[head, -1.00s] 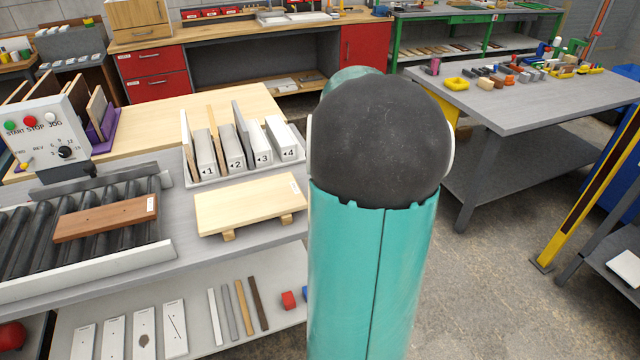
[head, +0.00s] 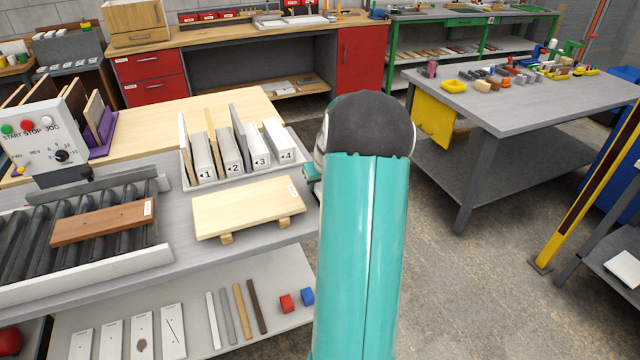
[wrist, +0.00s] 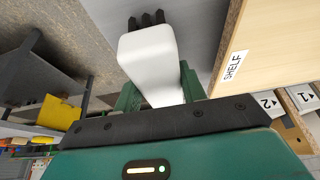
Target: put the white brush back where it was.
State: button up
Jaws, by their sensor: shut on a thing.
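The white brush (wrist: 148,58) shows in the wrist view, with a smooth white body and dark tips at its far end. My gripper (wrist: 158,84) is shut on it, with one green finger on each side. The brush is over or beside the grey table top, next to the pale board (wrist: 270,30) with the SHELF label. I cannot tell whether it touches the table. In the head view my arm hides the brush and most of the gripper.
In the head view the pale board (head: 248,205) lies on small supports. Behind it is a rack (head: 190,181) with numbered blocks. A brown board (head: 103,223) lies on the rollers at left. Red and blue cubes (head: 287,303) lie on the lower shelf. Open floor is at right.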

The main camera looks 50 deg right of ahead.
jog(key=shift+f, duration=0.1)
jog(key=o, duration=0.9)
